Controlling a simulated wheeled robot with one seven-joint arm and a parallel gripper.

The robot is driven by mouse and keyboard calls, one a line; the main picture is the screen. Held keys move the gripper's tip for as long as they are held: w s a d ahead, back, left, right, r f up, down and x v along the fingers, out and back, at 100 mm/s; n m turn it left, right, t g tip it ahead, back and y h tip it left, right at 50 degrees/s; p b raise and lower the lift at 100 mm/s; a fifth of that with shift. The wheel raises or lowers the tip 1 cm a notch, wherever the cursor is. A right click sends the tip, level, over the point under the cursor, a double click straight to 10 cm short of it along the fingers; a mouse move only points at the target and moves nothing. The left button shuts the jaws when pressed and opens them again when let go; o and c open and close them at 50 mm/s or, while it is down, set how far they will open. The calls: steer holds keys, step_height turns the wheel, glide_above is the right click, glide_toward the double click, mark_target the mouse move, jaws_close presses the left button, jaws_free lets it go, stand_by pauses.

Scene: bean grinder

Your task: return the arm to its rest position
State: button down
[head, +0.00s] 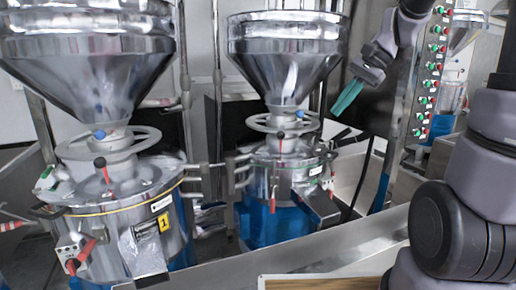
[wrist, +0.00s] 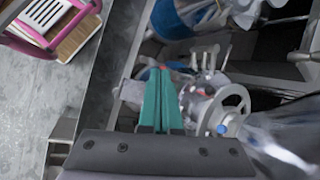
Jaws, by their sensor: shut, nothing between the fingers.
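My gripper (head: 349,97) is in the upper right of the head view, with its teal fingers closed together and pointing down and left. It hangs in the air to the right of the second grinder's steel hopper (head: 284,50). In the wrist view my gripper (wrist: 161,72) shows its teal fingers together with nothing between them. My grey arm rises along the right side of the head view.
Two grinders stand side by side, the left one (head: 115,205) and the right one (head: 282,170), each with a handwheel. A control panel (head: 430,75) with several red and green buttons stands close right of my gripper. A pink-edged rack (wrist: 45,20) shows in the wrist view.

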steer(key=s+d+r+n+t+h, duration=0.1)
steer(key=s+r+n+t+h, duration=0.1)
steer(key=s, duration=0.4)
steer(key=s+d+r+n+t+h, duration=0.2)
steer(key=s+n+t, duration=0.1)
steer(key=s, duration=0.3)
steer(key=shift+s+d+r+t, duration=0.15)
steer(key=shift+t, duration=0.35)
